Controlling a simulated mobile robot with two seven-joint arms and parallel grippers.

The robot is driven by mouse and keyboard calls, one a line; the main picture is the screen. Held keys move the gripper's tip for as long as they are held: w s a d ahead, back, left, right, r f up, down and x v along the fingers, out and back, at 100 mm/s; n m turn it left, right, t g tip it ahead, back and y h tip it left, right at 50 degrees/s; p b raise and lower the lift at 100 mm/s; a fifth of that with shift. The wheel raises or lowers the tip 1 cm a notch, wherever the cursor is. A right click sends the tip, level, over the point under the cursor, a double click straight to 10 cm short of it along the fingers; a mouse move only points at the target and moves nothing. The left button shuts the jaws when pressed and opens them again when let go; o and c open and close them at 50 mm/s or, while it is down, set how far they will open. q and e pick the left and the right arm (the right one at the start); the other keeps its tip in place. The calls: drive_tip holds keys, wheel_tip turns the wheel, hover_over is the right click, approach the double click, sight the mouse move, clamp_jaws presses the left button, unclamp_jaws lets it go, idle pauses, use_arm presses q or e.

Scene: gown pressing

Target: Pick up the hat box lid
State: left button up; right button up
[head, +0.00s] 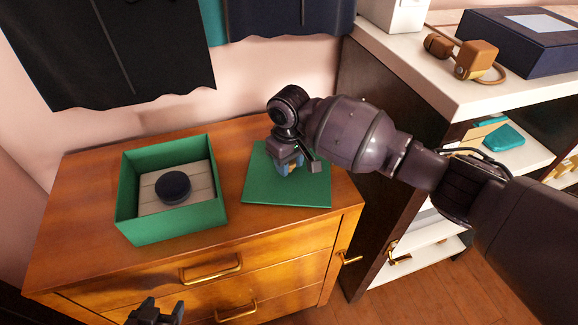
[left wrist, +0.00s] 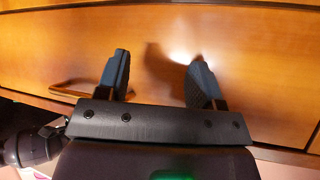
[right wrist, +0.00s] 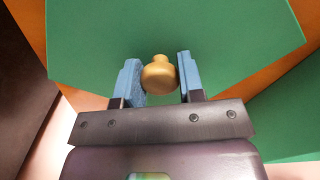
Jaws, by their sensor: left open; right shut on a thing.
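The hat box lid (head: 300,190) is a flat green square with a small golden knob (right wrist: 159,74). In the head view it is at the right of the wooden dresser top; I cannot tell if it touches the wood. My right gripper (head: 290,168) is over the lid, shut on its knob, as the right wrist view (right wrist: 162,78) shows. The open green hat box (head: 168,226) stands to the left, with a dark round hat (head: 173,187) inside. My left gripper (head: 155,312) is open and empty in front of the drawers; its fingers show in the left wrist view (left wrist: 158,80).
The dresser top (head: 90,180) is clear around the box and lid. Drawers with brass handles (head: 212,268) face me. A white-topped shelf unit (head: 440,85) stands close at the right, bearing a dark blue box (head: 520,45) and brown objects (head: 475,60). Dark gowns (head: 110,50) hang behind.

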wheel_tip(320, 180, up, 20)
drive_tip(key=p, duration=0.3)
drive_tip(key=o, duration=0.4)
drive_tip(key=c, duration=0.4)
